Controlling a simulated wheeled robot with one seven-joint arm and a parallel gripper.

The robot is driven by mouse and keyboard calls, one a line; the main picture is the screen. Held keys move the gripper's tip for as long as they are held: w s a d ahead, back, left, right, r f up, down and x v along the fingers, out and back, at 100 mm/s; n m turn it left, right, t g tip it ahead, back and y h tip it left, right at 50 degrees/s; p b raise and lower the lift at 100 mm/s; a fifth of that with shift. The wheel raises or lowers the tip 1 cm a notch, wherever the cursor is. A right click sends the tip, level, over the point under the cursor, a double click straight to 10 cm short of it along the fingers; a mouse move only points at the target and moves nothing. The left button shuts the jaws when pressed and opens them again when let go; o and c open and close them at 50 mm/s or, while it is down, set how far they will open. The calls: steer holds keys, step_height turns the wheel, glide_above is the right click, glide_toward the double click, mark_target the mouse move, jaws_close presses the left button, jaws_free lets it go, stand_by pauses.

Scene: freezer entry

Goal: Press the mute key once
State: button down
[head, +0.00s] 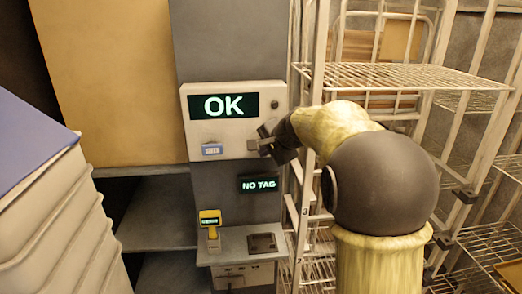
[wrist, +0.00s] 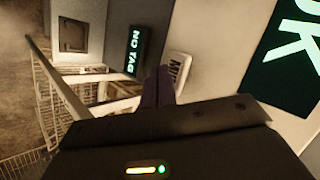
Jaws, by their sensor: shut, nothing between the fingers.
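The wall panel (head: 232,133) is a light box with a lit display (head: 223,106) reading OK. In the wrist view a pale key (wrist: 177,66) shows a letter M; the rest of its word is hidden behind my fingers. It appears to be the mute key. My gripper (head: 262,141) is at the lower right of the panel in the head view. Its dark fingers are together and empty, and in the wrist view my gripper (wrist: 162,76) overlaps the key's lower part. I cannot tell whether the fingertips touch the key.
A small blue-framed display (head: 212,149) and a dark round knob (head: 274,104) are on the panel. A NO TAG display (head: 258,184) is below. A yellow handheld device (head: 210,220) stands on a shelf (head: 238,240). A wire rack (head: 400,75) stands close right.

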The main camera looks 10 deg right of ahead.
steer(key=shift+s, duration=0.25)
steer(key=s+b, duration=0.1)
steer(key=s, duration=0.4)
steer(key=shift+a+b, duration=0.1)
steer(key=shift+b, duration=0.2)
steer(key=shift+f, duration=0.15)
stand_by(0.6)
steer(key=s+d+f+n+g+h, duration=0.1)
steer(key=s+f+n+g, duration=0.2)
steer(key=s+f, duration=0.8)
steer(key=s+d+f+n+g+h, duration=0.2)
steer(key=s+f+n, duration=0.6)
steer(key=s+f, duration=0.4)
steer(key=shift+s+g+h, duration=0.3)
steer(key=shift+s+g, duration=0.5)
steer(key=shift+s, duration=0.05)
steer(key=shift+d, duration=0.1)
steer(key=shift+w, duration=0.15)
